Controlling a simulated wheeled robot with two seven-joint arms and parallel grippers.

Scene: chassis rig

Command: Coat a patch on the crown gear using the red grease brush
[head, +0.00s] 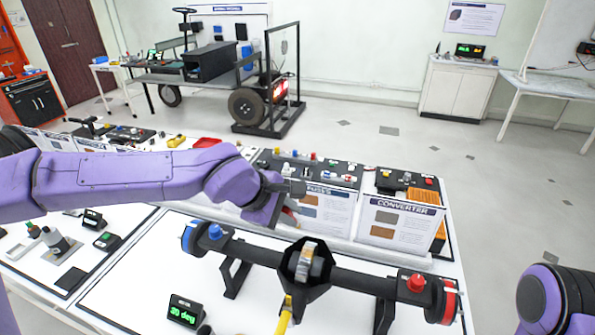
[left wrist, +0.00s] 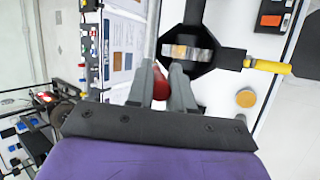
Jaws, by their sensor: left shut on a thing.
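The crown gear (head: 309,264) shows as a metal ring inside the open black housing in the middle of the axle, and it also shows in the left wrist view (left wrist: 187,53). My left gripper (head: 290,195) is above the back side of the axle, apart from the gear. In the left wrist view its fingers (left wrist: 162,88) are shut on a red, rounded thing, the red grease brush (left wrist: 160,82). Only its red part shows clearly; its bristles cannot be made out. My right gripper is outside the views; only part of my right arm shows at the lower right.
The black axle (head: 355,279) stands on black supports across the white table, with a blue cap (head: 215,231) and a red cap (head: 416,283) on top. A yellow bar (head: 284,318) sticks out in front. A display reading 30 deg (head: 184,312) stands nearby. Panels (head: 400,222) line the back.

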